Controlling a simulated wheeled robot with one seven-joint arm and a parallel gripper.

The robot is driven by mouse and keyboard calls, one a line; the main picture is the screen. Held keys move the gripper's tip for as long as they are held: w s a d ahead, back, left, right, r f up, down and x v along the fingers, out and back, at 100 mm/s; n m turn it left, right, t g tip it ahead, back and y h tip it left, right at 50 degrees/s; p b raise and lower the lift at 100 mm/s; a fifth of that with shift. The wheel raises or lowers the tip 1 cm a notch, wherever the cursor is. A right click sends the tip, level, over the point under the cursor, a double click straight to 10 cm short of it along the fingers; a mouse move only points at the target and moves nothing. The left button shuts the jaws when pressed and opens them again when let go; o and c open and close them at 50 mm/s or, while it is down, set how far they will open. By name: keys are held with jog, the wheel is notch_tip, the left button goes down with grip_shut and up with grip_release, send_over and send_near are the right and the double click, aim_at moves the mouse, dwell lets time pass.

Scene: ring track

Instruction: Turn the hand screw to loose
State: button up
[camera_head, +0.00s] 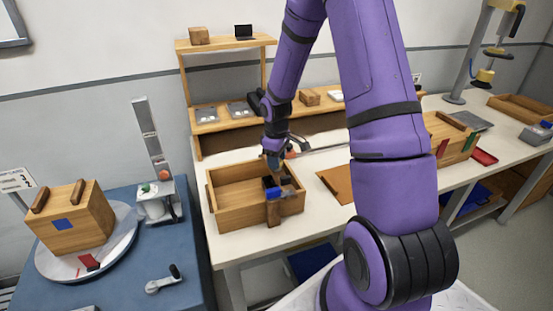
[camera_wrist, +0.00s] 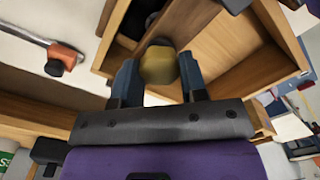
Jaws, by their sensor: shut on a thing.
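A rounded, faceted yellow-brown knob (camera_wrist: 158,64), which looks like the hand screw's head, sits between the two dark blue fingers of my gripper (camera_wrist: 160,82) in the wrist view. The fingers are shut on its sides. In the head view my gripper (camera_head: 273,165) points down over the right part of an open wooden box (camera_head: 228,213). The screw's lower part is hidden by the knob and the fingers. A brown upright block with a blue piece (camera_head: 273,194) stands at the box's front wall.
An orange-ended rod lies behind the box; its orange end (camera_wrist: 66,54) shows in the wrist view. A brown board (camera_head: 333,186) lies right of the box. A shelf (camera_head: 230,124) stands behind. A blue table (camera_head: 200,262) on the left holds a wooden block (camera_head: 85,232) on a round plate.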

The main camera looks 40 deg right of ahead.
jog(key=o, duration=0.9)
notch_tip(320, 180, up, 11)
jog(key=shift+w+f, duration=0.1)
dwell(0.4)
jog(key=s+a+r+m+t+h, duration=0.1)
jog(key=s+a+r+m, duration=0.1)
jog(key=s+a+r, duration=0.5)
jog(key=s+a+r+m+t, duration=0.15)
jog(key=s+r, duration=0.35)
jog(key=r, duration=0.5)
jog(key=s+a+r+t, duration=0.1)
jog(key=s+r, duration=0.1)
jog(key=s, duration=0.3)
jog(key=s+a+r+m+t, duration=0.1)
jog(key=s+a, duration=0.1)
jog(key=s, duration=0.2)
jog(key=s+a+r+m+t+y, duration=0.1)
jog(key=s+r, duration=0.1)
jog(key=s, duration=0.3)
jog(key=shift+s+a+r+m, duration=0.25)
jog(key=shift+s+r, duration=0.1)
